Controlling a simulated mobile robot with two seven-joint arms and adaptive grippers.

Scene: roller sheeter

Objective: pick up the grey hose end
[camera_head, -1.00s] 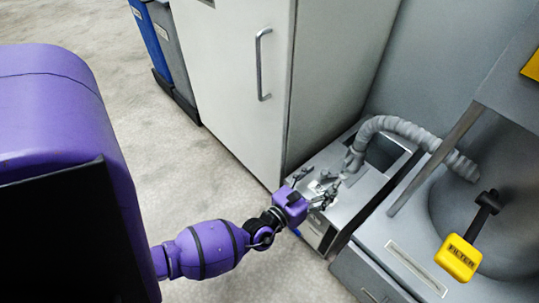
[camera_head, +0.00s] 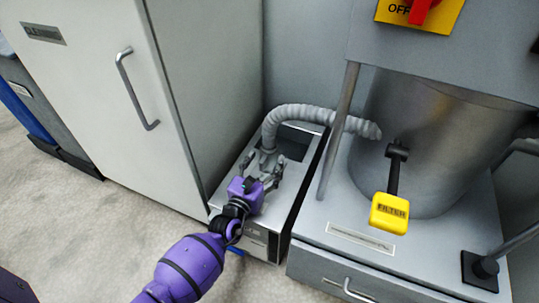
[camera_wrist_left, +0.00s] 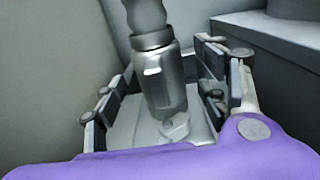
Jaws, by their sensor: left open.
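The grey hose (camera_head: 300,113) arches from the large metal vessel to a low metal box (camera_head: 290,205). Its grey hose end (camera_head: 267,157) stands upright at the top of the box. In the left wrist view the open fingers of my left gripper (camera_wrist_left: 160,88) show gaps to the hose end on both sides. My right gripper is not in view.
A tall pale cabinet (camera_head: 185,80) stands close on the left of the box. On the right are the metal vessel (camera_head: 420,130), a grey post (camera_head: 338,130) and a yellow filter handle (camera_head: 390,212). Open floor (camera_head: 80,210) lies in front of the cabinet.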

